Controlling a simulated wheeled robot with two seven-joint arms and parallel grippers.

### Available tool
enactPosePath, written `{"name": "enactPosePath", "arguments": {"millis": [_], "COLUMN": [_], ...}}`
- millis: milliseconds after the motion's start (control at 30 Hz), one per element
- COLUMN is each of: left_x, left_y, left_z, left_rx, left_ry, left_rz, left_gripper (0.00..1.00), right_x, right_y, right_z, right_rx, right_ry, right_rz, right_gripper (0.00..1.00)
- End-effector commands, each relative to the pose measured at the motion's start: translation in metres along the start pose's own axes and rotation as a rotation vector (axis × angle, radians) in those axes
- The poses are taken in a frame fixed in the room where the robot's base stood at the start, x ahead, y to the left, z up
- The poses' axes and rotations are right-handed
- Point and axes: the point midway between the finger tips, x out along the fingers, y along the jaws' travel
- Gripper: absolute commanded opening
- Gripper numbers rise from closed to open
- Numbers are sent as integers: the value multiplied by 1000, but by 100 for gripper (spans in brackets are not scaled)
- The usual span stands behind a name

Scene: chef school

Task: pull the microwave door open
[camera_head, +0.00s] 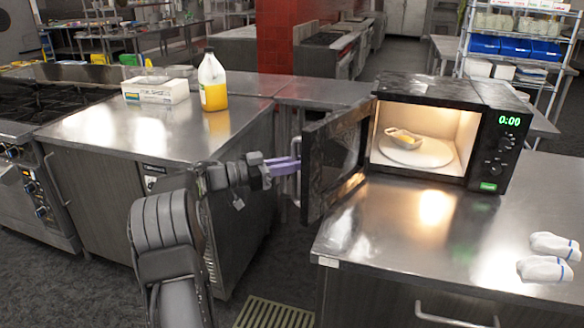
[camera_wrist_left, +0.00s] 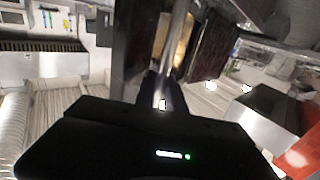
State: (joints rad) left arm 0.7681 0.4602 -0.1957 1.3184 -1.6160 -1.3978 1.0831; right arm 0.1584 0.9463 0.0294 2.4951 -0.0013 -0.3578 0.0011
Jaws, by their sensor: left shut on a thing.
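The black microwave (camera_head: 445,130) stands on the steel counter at the right, its inside lit. Its door (camera_head: 335,158) is swung wide open toward the left, hinged at the left side. My left gripper (camera_head: 288,165), with purple fingers, is at the outer side of the door and shut on the door handle (camera_head: 297,172). In the left wrist view the handle bar (camera_wrist_left: 172,50) runs up from between the fingers. My right gripper is not in view.
The steel counter (camera_head: 400,235) in front of the microwave is clear except for two white cloth-like items (camera_head: 545,268) at the far right. A bottle of yellow liquid (camera_head: 212,82) and a white box (camera_head: 155,92) stand on the left counter. A floor gap separates the counters.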

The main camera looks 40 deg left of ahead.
Motion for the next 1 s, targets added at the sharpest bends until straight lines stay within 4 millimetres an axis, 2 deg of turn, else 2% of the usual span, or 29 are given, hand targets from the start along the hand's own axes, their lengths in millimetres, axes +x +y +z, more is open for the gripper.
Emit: {"name": "enactPosePath", "arguments": {"millis": [467,500,733,1000], "left_x": [4,4,3,2], "left_y": [0,0,0,0], "left_z": [-2,-3,-2,-1], "left_rx": [1,1,1,0], "left_ry": [5,5,3,2], "left_rz": [24,23,22,21], "left_gripper": [0,16,35,36], "right_x": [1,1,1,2], "right_y": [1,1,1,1], "right_z": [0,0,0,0], "right_rx": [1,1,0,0], "right_ry": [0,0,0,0], "right_rz": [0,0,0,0], "right_gripper": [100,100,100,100]}}
